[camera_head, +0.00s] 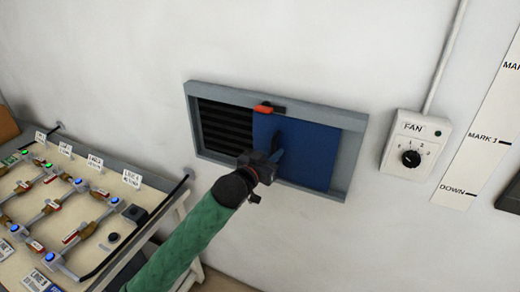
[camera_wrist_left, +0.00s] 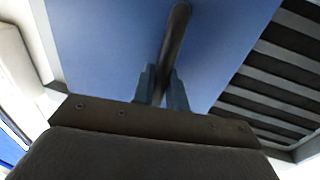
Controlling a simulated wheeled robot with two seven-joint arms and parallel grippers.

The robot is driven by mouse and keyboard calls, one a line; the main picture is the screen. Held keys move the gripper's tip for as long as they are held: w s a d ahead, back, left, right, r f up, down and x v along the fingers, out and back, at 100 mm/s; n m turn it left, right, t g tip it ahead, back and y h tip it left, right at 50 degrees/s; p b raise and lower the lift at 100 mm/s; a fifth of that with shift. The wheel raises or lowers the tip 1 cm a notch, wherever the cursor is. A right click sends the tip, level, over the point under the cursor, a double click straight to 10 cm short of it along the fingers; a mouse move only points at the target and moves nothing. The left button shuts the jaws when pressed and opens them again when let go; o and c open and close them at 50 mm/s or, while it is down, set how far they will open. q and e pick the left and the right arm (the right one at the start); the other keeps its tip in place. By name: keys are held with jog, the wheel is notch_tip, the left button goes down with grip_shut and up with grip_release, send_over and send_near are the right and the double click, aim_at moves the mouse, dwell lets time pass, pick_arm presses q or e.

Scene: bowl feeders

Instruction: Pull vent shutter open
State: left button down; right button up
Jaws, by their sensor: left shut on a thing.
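The vent shutter is a blue panel (camera_head: 312,153) in a grey frame (camera_head: 350,150) on the wall. It covers the middle and right of the opening, while dark slats (camera_head: 225,128) show at the left. A red piece (camera_head: 264,109) sits at the frame's top edge. My left gripper (camera_head: 273,155) is in front of the panel. In the left wrist view the gripper (camera_wrist_left: 162,88) is shut on the dark upright shutter handle (camera_wrist_left: 176,40). The blue panel (camera_wrist_left: 105,50) fills that view's middle, with the slats (camera_wrist_left: 275,75) at the right. My right gripper is not in view.
A fan control box (camera_head: 411,145) with a knob is on the wall right of the vent. A marked white strip (camera_head: 480,135) is farther right. A bench panel (camera_head: 60,215) with several valves and labels stands at lower left, near my left arm.

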pick_arm(q)
jog(key=shift+s+d, duration=0.15)
jog(key=shift+d, duration=0.3)
jog(key=c, duration=1.5)
grip_release()
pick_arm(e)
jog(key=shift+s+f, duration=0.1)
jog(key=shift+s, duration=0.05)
